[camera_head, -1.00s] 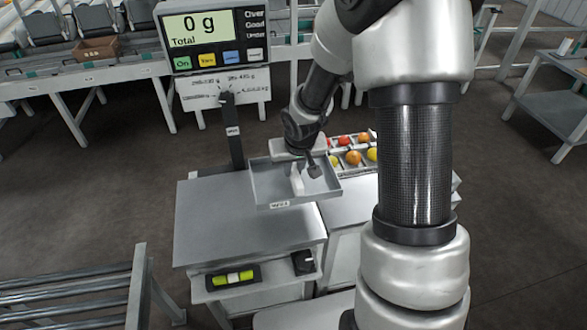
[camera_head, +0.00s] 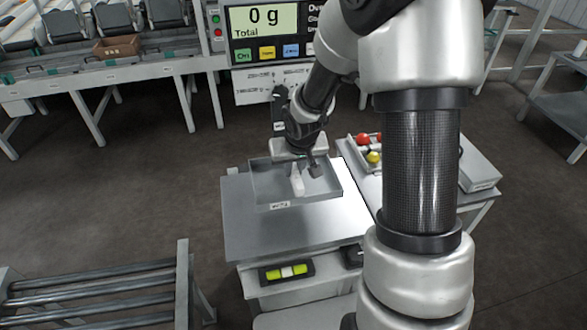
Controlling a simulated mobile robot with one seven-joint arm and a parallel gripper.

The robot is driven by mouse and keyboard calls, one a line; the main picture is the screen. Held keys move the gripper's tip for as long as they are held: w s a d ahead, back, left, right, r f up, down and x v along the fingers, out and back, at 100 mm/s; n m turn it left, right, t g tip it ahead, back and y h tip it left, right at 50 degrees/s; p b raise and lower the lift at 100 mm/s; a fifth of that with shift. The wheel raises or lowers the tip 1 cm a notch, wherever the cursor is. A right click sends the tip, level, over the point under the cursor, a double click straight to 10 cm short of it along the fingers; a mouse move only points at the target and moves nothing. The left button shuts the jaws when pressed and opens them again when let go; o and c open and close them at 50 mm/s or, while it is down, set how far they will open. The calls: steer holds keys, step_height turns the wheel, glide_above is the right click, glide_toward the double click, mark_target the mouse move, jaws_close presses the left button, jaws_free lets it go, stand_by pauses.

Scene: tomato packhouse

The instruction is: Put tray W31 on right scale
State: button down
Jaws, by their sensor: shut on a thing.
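The grey shallow tray (camera_head: 268,186) has a small label on its front wall, too small to read surely. My gripper (camera_head: 307,178) is shut on the tray, with its fingers inside the tray's outline. The tray looks empty and roughly level. It is over the rear part of a scale's flat metal platform (camera_head: 290,235). I cannot tell whether it touches the platform. The scale's display (camera_head: 266,30) reads 0 g and stands behind on a post, partly hidden by my arm. Only this one scale shows clearly.
Right of the platform is a table with a fruit-filled tray (camera_head: 352,151), partly hidden by my arm, and a grey box (camera_head: 478,172). A roller conveyor (camera_head: 95,290) is at the lower left. A green level (camera_head: 287,271) sits below the platform's front edge.

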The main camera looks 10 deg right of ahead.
steer(key=shift+a+f, duration=0.1)
steer(key=shift+a, duration=0.1)
step_height(320, 180, down, 8)
steer(key=b, duration=0.7)
steer(key=shift+f, duration=0.1)
steer(key=shift+f+b, duration=0.3)
steer(key=shift+b, duration=0.1)
stand_by(0.5)
steer(key=c, duration=1.6)
jaws_free()
steer(key=c, duration=0.3)
steer(key=shift+r, duration=0.1)
steer(key=shift+r+p, duration=2.9)
steer(key=shift+r, duration=0.5)
steer(key=shift+r, duration=0.1)
